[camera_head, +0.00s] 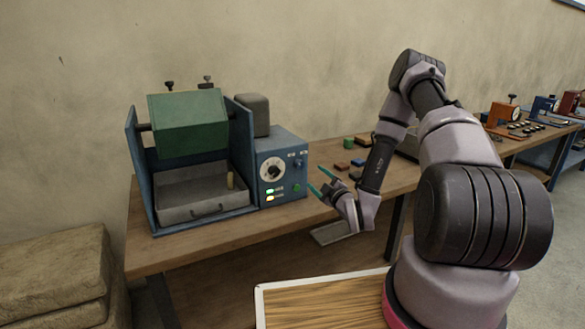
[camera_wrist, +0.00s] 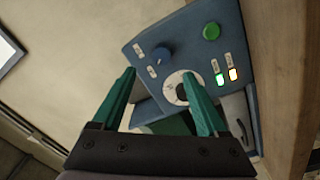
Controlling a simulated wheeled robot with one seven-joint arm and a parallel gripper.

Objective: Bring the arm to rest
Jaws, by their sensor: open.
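My arm is bent over the wooden workbench (camera_head: 230,232). My gripper (camera_head: 319,180) has two green fingers, spread apart with nothing between them. In the wrist view the fingers of my gripper (camera_wrist: 165,90) point at the control box (camera_wrist: 225,50). Its dial (camera_wrist: 180,88) shows between the fingers. A green button (camera_wrist: 211,31) and two lit lamps, green and orange, show beside it.
The machine has a green hexagonal drum (camera_head: 188,122) above a grey tray (camera_head: 204,200) holding a small tan cylinder (camera_head: 230,180). Small blocks and a green cylinder (camera_head: 348,142) lie on the bench behind my forearm. Stacked sacks (camera_head: 55,270) stand at left. More machines stand at far right.

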